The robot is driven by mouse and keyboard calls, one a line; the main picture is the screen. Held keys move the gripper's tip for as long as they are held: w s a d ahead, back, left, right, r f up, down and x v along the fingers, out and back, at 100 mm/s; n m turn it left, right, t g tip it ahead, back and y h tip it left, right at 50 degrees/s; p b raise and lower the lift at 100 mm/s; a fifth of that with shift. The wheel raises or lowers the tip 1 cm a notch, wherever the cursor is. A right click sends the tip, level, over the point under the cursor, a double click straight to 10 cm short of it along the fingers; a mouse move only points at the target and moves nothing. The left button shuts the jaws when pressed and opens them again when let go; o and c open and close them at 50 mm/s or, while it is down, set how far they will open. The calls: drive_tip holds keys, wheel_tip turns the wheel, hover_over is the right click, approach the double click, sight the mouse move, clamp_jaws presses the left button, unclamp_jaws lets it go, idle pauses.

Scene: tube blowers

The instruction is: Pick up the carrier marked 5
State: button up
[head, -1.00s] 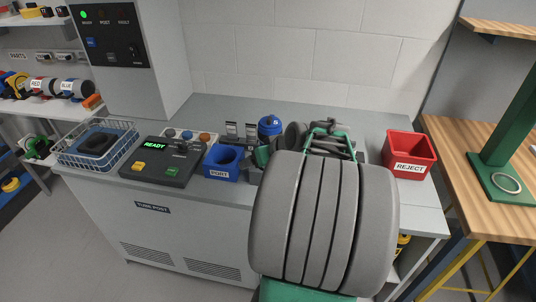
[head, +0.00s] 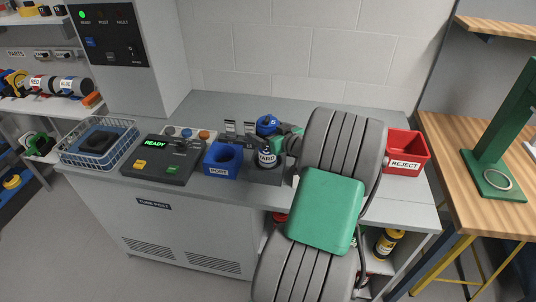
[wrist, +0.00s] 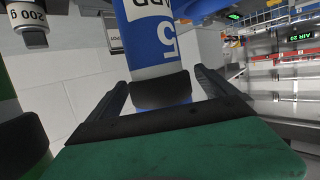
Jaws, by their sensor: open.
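In the head view a blue top (head: 267,124) shows above a white band reading YARD, partly covered by my gripper (head: 276,142). In the wrist view my gripper (wrist: 160,88) is open, with one dark finger on each side of the carrier's near end. I cannot tell whether either finger touches it.
A wire basket (head: 97,148) is at the far left. A red REJECT bin (head: 407,153) stands right of my arm. A 200 g piece (wrist: 32,25) shows in the wrist view.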

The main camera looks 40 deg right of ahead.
drive_tip(key=x, duration=0.2)
drive_tip(key=shift+w+d+f, duration=0.1)
drive_tip(key=shift+w, duration=0.3)
drive_tip(key=shift+s, duration=0.1)
drive_tip(key=shift+c, duration=0.5)
clamp_jaws()
